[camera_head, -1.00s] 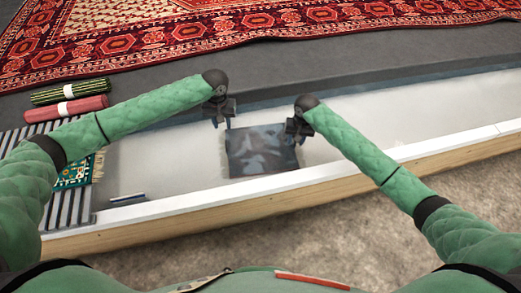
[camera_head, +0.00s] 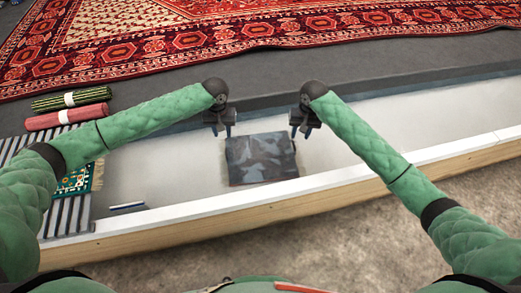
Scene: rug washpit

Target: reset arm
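My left gripper (camera_head: 221,130) hangs over the pale floor of the wash pit, up and to the left of a dark, shiny, mottled square piece (camera_head: 262,160). Its two fingers point down with a gap between them, and nothing shows in it. My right gripper (camera_head: 301,131) hangs over the pit, up and to the right of the dark piece. Its fingers are also apart and empty. The dark piece lies flat on the pit floor, apart from both grippers.
A white and wooden rim (camera_head: 200,212) runs along the pit's near side. A slatted rack (camera_head: 70,212) with a small green patterned rug (camera_head: 76,180) is at left. Red (camera_head: 60,116) and green striped (camera_head: 72,98) rolls lie behind it. A large red rug (camera_head: 180,38) covers the back.

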